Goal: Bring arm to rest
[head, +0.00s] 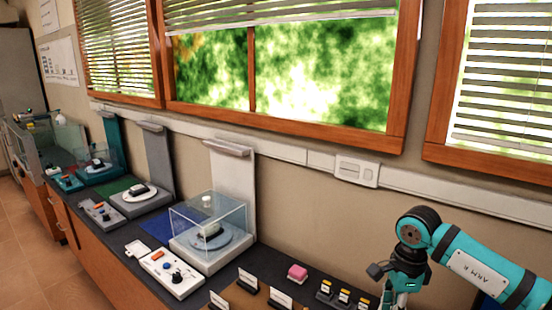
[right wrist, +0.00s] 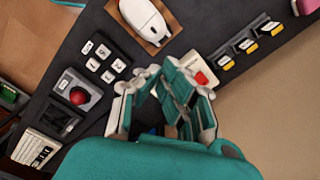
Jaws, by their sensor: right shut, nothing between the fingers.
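My right arm (head: 480,270) comes in from the right in the head view, teal with dark joints. Its gripper (head: 402,284) points down at the bottom edge, over the right end of the counter, and is partly cut off. In the right wrist view the right gripper (right wrist: 168,92) is shut with its teal and white fingers drawn together. It holds nothing. It hangs above the dark counter top (right wrist: 120,28), and I cannot tell how far above. My left gripper is not in view.
Farther left stand a clear case (head: 230,215) and a pink block (head: 297,272). The wall runs behind.

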